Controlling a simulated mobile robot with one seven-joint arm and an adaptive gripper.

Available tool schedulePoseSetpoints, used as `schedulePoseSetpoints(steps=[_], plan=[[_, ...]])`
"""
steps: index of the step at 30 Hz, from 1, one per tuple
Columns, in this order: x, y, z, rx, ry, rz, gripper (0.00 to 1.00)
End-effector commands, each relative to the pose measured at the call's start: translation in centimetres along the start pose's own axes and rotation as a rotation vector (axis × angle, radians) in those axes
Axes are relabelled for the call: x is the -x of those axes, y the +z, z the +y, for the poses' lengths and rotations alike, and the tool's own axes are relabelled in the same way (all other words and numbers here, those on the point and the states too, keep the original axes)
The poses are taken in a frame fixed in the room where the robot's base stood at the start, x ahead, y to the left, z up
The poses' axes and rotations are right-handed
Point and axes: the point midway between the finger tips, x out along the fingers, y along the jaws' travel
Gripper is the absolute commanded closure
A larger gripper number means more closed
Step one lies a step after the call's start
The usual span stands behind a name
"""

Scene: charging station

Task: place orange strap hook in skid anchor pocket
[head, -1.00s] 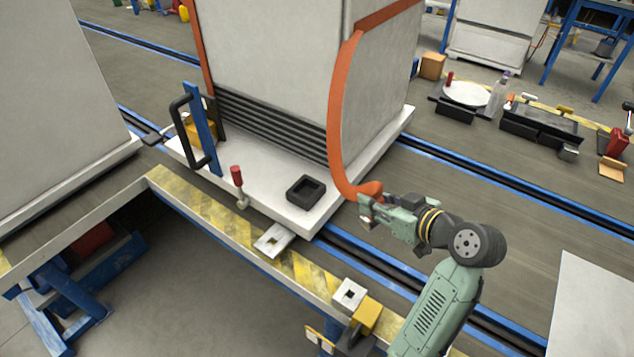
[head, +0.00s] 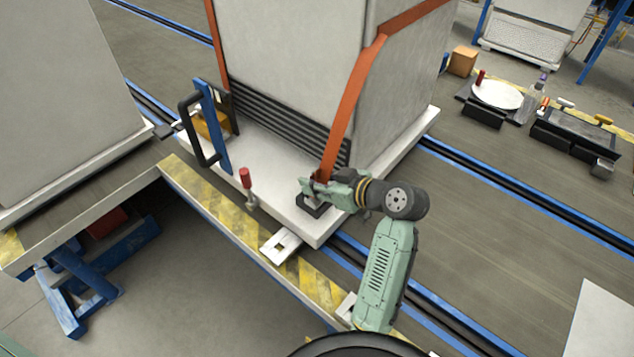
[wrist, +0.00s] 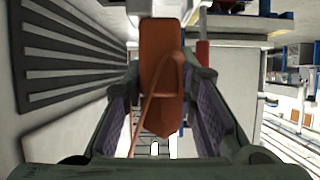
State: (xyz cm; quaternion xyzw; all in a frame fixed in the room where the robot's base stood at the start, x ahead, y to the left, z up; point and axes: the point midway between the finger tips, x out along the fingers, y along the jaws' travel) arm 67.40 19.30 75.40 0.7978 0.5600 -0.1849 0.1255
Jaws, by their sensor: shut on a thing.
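The orange strap (head: 352,98) hangs down the corner of the large pale cabinet to my gripper (head: 312,187). My gripper is shut on the strap's hook end, and the orange hook (wrist: 162,95) shows between the two finger pads in the wrist view. The black square anchor pocket (head: 313,207) sits on the white skid (head: 272,180) directly below my gripper in the head view. My gripper covers much of the pocket. Whether the hook tip is inside the pocket or just above it cannot be told.
A red-handled clamp (head: 246,184) stands on the skid left of the pocket. A black handle on a blue post (head: 210,125) stands farther left. The black vent grille (head: 285,125) is close behind. A yellow-striped rail (head: 225,210) runs along the front. Trays with tools lie at right.

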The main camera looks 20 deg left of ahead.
Motion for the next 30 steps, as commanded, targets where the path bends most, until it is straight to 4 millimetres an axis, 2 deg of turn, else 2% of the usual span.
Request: schedulePoseSetpoints(steps=[3, 6, 9, 16, 28, 29, 30], plan=[[-1.2, -0.4, 1.6, 0.001, -0.001, 0.0, 1.0], [-1.7, -0.5, 2.2, 0.0, -0.001, 0.001, 1.0], [-2.0, -0.1, 2.4, 0.0, -0.001, 0.0, 1.0], [-3.4, 2.7, 2.4, 0.0, 0.0, 0.001, 1.0], [-3.5, 3.0, 2.4, 0.0, 0.0, 0.001, 1.0], [-3.4, 2.9, 2.4, 0.0, 0.0, 0.0, 0.72], [-3.4, 2.9, 2.4, 0.0, 0.0, 0.0, 0.7]])
